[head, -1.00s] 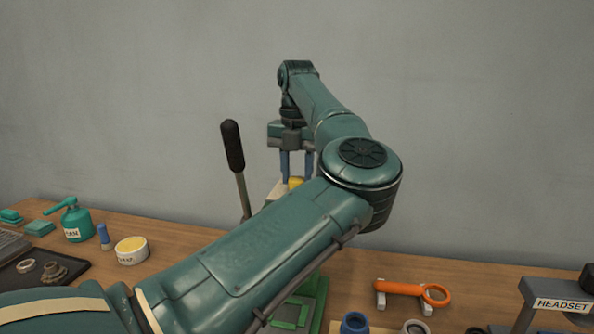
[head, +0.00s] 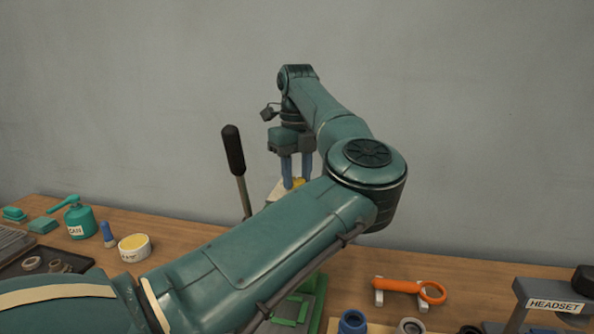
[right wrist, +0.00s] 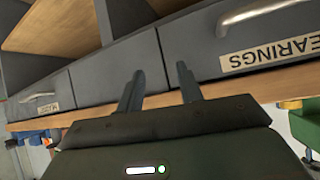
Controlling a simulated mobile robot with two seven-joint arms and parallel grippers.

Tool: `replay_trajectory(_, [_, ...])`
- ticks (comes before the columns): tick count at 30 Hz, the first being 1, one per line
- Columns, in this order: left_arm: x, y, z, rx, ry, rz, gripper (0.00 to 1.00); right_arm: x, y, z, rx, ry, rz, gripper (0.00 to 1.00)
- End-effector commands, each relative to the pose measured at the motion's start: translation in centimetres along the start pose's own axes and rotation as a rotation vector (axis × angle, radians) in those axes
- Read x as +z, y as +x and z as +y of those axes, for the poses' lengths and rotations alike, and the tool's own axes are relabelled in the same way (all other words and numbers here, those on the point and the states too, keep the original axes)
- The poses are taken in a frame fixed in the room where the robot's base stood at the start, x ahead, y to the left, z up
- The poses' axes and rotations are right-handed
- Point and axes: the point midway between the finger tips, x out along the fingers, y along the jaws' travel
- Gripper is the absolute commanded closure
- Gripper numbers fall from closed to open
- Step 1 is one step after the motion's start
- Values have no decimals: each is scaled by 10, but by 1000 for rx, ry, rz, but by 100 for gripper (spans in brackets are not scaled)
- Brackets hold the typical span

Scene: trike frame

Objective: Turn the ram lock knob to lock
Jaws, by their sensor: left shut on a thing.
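My left gripper (head: 297,180) hangs fingers down from the raised arm, above the press. Its two blue fingers are shut on a small yellow part (head: 299,183), which I take for the ram lock knob; only a sliver of it shows. Whether it stands at lock cannot be seen. My forearm hides most of the press, but part of its green base (head: 302,305) shows below the arm. The lever with a black grip (head: 233,150) stands left of the gripper, apart from it. In the right wrist view my right gripper (right wrist: 160,68) is open and empty, in front of grey drawers.
On the bench (head: 180,245) stand a green oil can (head: 78,219), a blue-topped piece (head: 108,235) and a white tub (head: 134,247) at left. An orange ring-ended tool (head: 405,288) and a HEADSET stand (head: 555,300) are at right. A BEARINGS drawer (right wrist: 270,45) faces my right gripper.

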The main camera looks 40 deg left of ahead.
Motion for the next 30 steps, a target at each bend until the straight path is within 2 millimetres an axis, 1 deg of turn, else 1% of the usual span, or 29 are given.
replay_trajectory(6, [1,-2,0,-3,-199,-5,89,2,-2,2,5,0,-14,64])
replay_trajectory(15, [1,-2,0,-4,-414,-6,89,6,-4,3,8,0,-29,64])
replay_trajectory(21, [1,-2,0,-4,-499,-6,89,6,-5,3,8,-1,-31,64])
replay_trajectory(30, [1,-2,0,-4,-545,-6,89,6,-6,3,7,-1,-30,64])
